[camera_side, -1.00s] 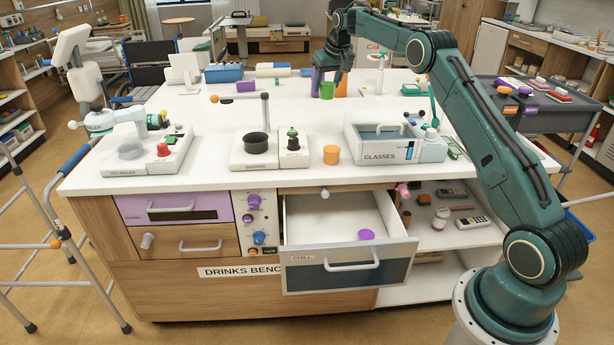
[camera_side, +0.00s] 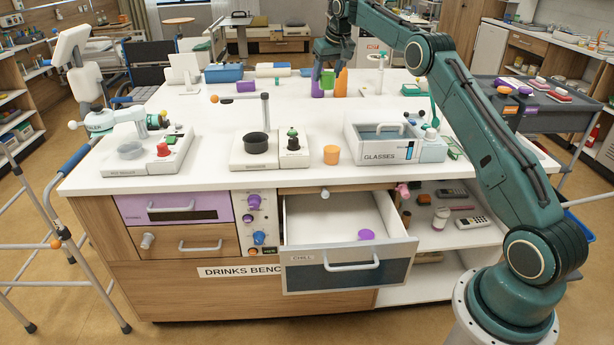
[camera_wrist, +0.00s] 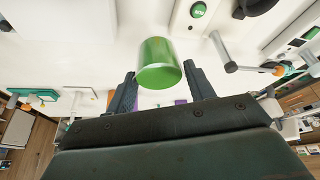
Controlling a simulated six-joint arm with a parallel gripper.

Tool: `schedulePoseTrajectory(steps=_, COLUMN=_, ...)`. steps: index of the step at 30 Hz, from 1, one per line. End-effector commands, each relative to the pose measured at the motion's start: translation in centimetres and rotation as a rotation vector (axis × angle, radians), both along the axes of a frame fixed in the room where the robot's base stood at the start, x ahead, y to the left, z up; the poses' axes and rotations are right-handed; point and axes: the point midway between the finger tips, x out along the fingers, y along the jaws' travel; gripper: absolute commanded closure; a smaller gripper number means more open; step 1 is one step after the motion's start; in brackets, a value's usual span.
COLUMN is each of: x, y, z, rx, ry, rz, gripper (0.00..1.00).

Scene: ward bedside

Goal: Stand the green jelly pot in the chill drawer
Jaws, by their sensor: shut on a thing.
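The green jelly pot (camera_side: 327,80) is at the back of the bench in the side view, just below my gripper (camera_side: 326,68). In the wrist view the pot (camera_wrist: 158,64) sits between the two dark fingers of my gripper (camera_wrist: 160,85), which is shut on it. The pot looks a little above the bench top. The chill drawer (camera_side: 345,271) is pulled open at the bench front, labelled CHILL.
A purple thing (camera_side: 317,89) and an orange one (camera_side: 341,83) stand close beside the green pot.

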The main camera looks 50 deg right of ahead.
Motion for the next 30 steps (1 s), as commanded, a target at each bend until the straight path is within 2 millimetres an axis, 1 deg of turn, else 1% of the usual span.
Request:
schedulePoseTrajectory(steps=8, x=0.2, y=0.6, z=-0.2, rx=0.000, ry=-0.001, rz=0.007, gripper=0.71)
schedulePoseTrajectory(steps=14, x=0.6, y=2.4, z=-1.0, rx=0.001, ry=0.001, rz=0.027, gripper=0.71)
schedulePoseTrajectory(steps=21, x=0.9, y=6.2, z=-2.8, rx=0.001, ry=0.001, rz=0.067, gripper=0.71)
schedulePoseTrajectory(steps=30, x=0.2, y=11.4, z=-5.4, rx=0.001, ry=0.002, rz=0.120, gripper=0.71)
